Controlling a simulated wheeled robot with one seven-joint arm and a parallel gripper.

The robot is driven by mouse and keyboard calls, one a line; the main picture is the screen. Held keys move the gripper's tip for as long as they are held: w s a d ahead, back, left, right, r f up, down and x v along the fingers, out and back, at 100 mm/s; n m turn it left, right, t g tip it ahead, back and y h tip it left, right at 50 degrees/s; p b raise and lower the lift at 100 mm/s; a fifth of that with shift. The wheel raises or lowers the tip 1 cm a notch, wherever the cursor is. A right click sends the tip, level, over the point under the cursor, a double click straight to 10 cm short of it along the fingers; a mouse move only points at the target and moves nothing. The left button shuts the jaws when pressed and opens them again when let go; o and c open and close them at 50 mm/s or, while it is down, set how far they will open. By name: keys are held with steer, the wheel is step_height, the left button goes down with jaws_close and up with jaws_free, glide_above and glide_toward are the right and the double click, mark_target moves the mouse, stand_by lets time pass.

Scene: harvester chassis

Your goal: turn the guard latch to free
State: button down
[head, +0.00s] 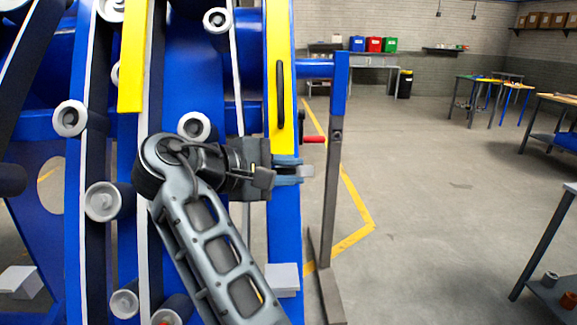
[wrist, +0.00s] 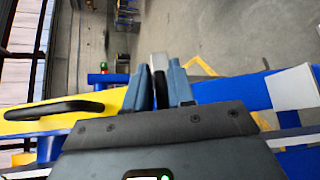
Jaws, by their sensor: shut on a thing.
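The guard is a yellow panel (head: 279,60) with a black bar handle (head: 280,95), at the right side of the blue chassis. My gripper (head: 292,172) reaches in from the left at the lower end of the yellow panel. In the wrist view my gripper (wrist: 160,92) has its two blue-grey fingers shut on a narrow black and light grey piece, which I take as the guard latch (wrist: 158,64).
A red-handled part (head: 313,139) sticks out just above my gripper. A grey and blue post (head: 335,170) stands to the right. White rollers (head: 103,201) and dark belts fill the left. The floor (head: 430,200) at right is open.

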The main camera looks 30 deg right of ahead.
steer(key=shift+f, duration=0.1)
steer(key=c, duration=1.2)
jaws_free()
steer(key=shift+o, duration=0.2)
steer(key=v, duration=0.7)
steer(key=shift+a+b, duration=0.4)
steer(key=shift+b, duration=0.05)
